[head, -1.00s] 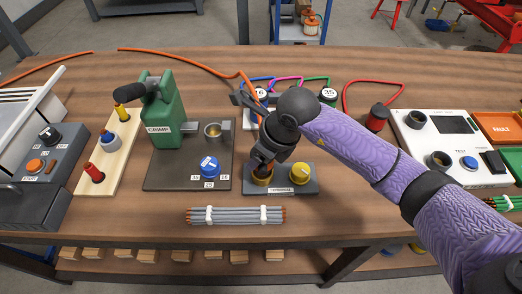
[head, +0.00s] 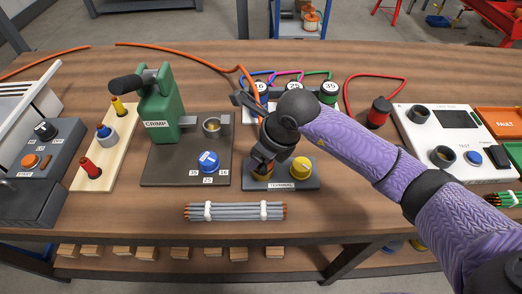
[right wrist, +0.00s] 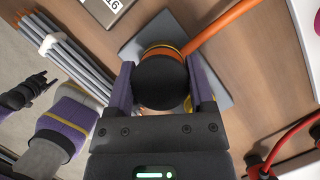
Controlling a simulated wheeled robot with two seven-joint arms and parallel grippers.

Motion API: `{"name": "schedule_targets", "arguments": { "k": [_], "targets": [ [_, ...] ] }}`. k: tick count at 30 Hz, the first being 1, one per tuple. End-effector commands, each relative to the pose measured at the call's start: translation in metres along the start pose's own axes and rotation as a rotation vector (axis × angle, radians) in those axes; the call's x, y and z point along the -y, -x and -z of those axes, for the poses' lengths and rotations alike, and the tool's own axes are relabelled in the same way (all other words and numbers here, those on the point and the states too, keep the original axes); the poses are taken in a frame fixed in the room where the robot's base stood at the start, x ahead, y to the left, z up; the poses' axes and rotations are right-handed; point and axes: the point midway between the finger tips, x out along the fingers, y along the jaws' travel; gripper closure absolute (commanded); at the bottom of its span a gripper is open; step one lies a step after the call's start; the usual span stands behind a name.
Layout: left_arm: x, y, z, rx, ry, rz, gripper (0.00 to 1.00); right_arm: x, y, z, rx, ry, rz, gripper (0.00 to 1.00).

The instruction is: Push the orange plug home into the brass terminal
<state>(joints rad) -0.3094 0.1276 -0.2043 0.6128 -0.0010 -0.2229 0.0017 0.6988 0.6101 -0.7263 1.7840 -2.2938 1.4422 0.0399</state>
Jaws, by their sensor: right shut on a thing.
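The terminal block (head: 281,187) is a dark grey base near the front middle of the bench. Its brass terminal (head: 262,175) is mostly covered by my right gripper (head: 263,166). In the right wrist view, my right gripper (right wrist: 160,85) is shut on the orange plug (right wrist: 163,49), with a purple finger on each side. The plug's black round end faces the camera, and its orange cable runs to the upper right. The plug is at the brass terminal, but how deep it sits is hidden. A dark part, perhaps my left gripper (right wrist: 22,92), shows small in that view.
A grey cable bundle (head: 235,211) lies in front. The green crimp tool (head: 163,108) stands left, the white tester (head: 455,146) right. Numbered spools (head: 294,88) stand behind my arm.

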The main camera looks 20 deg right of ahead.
Motion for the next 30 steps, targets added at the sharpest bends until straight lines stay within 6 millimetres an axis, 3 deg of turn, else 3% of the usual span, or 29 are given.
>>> {"name": "schedule_targets", "arguments": {
  "k": [12,13,17,26,30],
  "targets": [
    [-0.002,-0.002,-0.009,0.016,-0.001,-0.004,0.41,0.0,-0.004,0.002,-0.001,0.0,0.0,1.0],
    [-0.002,-0.002,-0.009,0.016,-0.001,-0.004,0.41,0.0,-0.004,0.002,-0.001,0.0,0.0,0.25],
    [-0.002,-0.002,-0.008,0.015,-0.001,-0.003,0.41,0.0,-0.004,0.002,-0.001,0.0,0.0,0.0],
    [-0.001,-0.003,0.001,0.0,0.0,-0.002,0.41,0.0,-0.004,0.002,-0.001,0.0,0.0,0.0],
    [0.008,0.014,-0.001,0.005,0.001,0.013,0.41,0.001,0.036,-0.001,0.002,0.002,0.005,0.0]
  ]
}}
